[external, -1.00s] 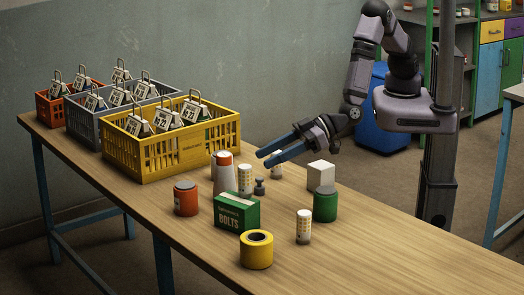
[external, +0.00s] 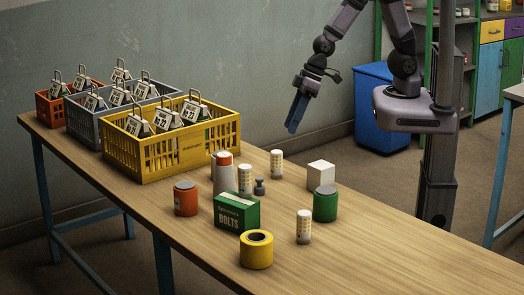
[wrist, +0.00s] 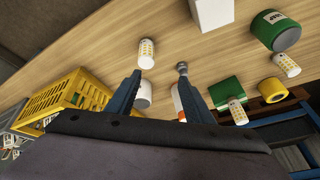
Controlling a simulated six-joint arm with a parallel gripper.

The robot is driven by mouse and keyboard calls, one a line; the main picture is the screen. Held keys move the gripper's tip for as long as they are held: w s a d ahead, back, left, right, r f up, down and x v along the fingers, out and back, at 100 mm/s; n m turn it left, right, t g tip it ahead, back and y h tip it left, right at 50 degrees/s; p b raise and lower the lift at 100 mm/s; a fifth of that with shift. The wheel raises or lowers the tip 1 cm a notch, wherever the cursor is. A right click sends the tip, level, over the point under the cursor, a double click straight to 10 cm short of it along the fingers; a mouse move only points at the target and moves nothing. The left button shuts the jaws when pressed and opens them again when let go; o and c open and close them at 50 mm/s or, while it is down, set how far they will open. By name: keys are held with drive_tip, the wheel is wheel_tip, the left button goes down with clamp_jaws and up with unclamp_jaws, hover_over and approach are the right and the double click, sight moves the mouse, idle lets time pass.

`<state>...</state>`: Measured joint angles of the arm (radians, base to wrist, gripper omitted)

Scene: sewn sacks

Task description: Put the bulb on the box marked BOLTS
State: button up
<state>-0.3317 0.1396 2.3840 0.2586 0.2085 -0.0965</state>
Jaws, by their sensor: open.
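The green box marked BOLTS (external: 237,212) stands on the table with its top bare. It also shows in the wrist view (wrist: 226,91). I cannot clearly pick out a bulb. A small dark grey piece with a knob (external: 260,187) stands behind the box, and its knob shows near a fingertip in the wrist view (wrist: 182,69). White cylinders with yellow marks stand nearby: a back one (external: 276,163), a middle one (external: 245,179) and a front one (external: 304,226). My gripper (external: 292,130) is open and empty, pointing down, well above the table's back edge.
A white bottle with an orange top (external: 223,180), an orange-red can (external: 186,199), a yellow tape roll (external: 257,250), a green can (external: 325,204) and a white block (external: 321,176) surround the box. A yellow crate (external: 190,155) stands left. The table's right part is clear.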

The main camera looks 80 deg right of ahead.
sight(249, 166)
drive_tip(key=s+d+m+g+h, duration=0.2)
drive_tip(key=s+d+g, duration=0.2)
drive_tip(key=s+d, duration=0.9)
drive_tip(key=shift+s+d+r, duration=0.35)
drive_tip(key=shift+r, duration=0.1)
drive_tip(key=shift+o, duration=0.5)
drive_tip(key=shift+w, duration=0.1)
idle(0.6)
drive_tip(key=w+a+f+n+t+y+b, duration=0.25)
drive_tip(key=w+a+t+y+b, duration=0.4)
drive_tip(key=w+a, duration=1.75)
drive_tip(key=a+r+t, duration=0.1)
drive_tip(key=a+t, duration=0.2)
drive_tip(key=a, duration=0.3)
drive_tip(key=a+r+n+t+b, duration=0.1)
drive_tip(key=a+t, duration=0.2)
drive_tip(key=a, duration=0.4)
drive_tip(key=a+r+n+t, duration=0.1)
drive_tip(key=a+t, duration=0.2)
drive_tip(key=a, duration=0.3)
drive_tip(key=shift+w+a+r+t+b, duration=0.15)
drive_tip(key=shift+a+r+t+b, duration=0.15)
drive_tip(key=shift+a, duration=0.1)
drive_tip(key=shift+s+a+r, duration=0.2)
drive_tip(key=shift+s+a, duration=0.05)
